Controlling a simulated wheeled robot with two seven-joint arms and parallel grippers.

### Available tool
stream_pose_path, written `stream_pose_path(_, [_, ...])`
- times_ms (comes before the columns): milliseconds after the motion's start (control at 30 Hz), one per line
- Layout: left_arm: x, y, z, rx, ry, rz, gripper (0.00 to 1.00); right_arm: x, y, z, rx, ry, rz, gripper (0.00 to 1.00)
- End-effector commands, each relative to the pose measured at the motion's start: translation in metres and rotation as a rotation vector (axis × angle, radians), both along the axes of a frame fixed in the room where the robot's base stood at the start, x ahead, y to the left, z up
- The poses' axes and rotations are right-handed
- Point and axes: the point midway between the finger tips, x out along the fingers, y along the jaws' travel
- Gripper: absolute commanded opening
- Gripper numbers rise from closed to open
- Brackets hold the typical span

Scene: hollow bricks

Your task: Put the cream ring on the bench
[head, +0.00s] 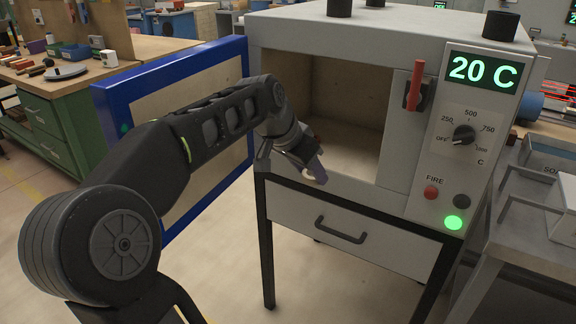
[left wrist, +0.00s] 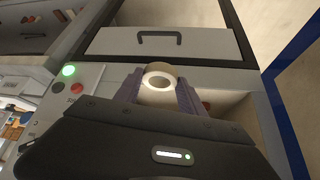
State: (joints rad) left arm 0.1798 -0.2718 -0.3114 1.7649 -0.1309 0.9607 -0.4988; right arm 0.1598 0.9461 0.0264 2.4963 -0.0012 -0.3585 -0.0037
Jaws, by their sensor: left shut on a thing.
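The cream ring (left wrist: 164,69) is held between the two purple fingers of my left gripper (left wrist: 159,90) in the left wrist view. Its round hole faces the camera. In the head view my left gripper (head: 316,170) is at the front lip of the open kiln (head: 350,92), above the drawer. The arm hides part of the opening, and the ring is hard to make out there. A wooden-topped bench (head: 128,48) with green drawers stands at the far left. My right gripper is in neither view.
The kiln's blue-framed door (head: 178,95) stands open to the left, between the arm and the bench. The kiln display reads 20 C. Tools, a plate (head: 66,72) and a white mug (head: 109,58) are on the bench. A grey table with trays is at the right.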

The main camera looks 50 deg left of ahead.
Motion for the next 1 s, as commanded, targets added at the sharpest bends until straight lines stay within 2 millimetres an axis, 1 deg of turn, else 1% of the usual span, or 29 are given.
stream_pose_path(33, [0.013,-0.012,-0.005,-0.001,0.005,-0.021,0.08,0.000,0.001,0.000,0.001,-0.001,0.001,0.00])
stream_pose_path(167, [0.043,-0.042,-0.015,0.000,0.007,-0.070,0.08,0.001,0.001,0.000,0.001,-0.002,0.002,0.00])
stream_pose_path(267, [0.068,-0.073,-0.024,-0.001,0.008,-0.115,0.08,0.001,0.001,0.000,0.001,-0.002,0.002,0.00])
stream_pose_path(367, [0.094,-0.112,-0.035,0.001,0.010,-0.168,0.08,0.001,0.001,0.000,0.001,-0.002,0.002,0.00])
stream_pose_path(400, [0.105,-0.130,-0.039,0.001,0.010,-0.192,0.08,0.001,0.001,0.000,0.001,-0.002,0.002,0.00])
stream_pose_path(467, [0.120,-0.161,-0.047,0.002,0.009,-0.232,0.08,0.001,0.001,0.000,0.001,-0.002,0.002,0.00])
stream_pose_path(500, [0.129,-0.182,-0.052,0.002,0.007,-0.258,0.08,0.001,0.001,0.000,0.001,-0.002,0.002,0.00])
stream_pose_path(600, [0.144,-0.229,-0.062,0.004,0.003,-0.314,0.08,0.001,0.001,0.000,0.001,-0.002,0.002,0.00])
stream_pose_path(700, [0.152,-0.261,-0.070,0.002,-0.001,-0.351,0.08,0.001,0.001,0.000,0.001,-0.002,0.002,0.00])
stream_pose_path(800, [0.156,-0.279,-0.073,0.002,-0.004,-0.370,0.08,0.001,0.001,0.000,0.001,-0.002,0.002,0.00])
stream_pose_path(833, [0.156,-0.282,-0.074,0.003,-0.004,-0.373,0.08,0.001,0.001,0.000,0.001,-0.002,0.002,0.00])
stream_pose_path(1000, [0.157,-0.285,-0.075,0.001,-0.005,-0.377,0.08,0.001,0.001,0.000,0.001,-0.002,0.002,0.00])
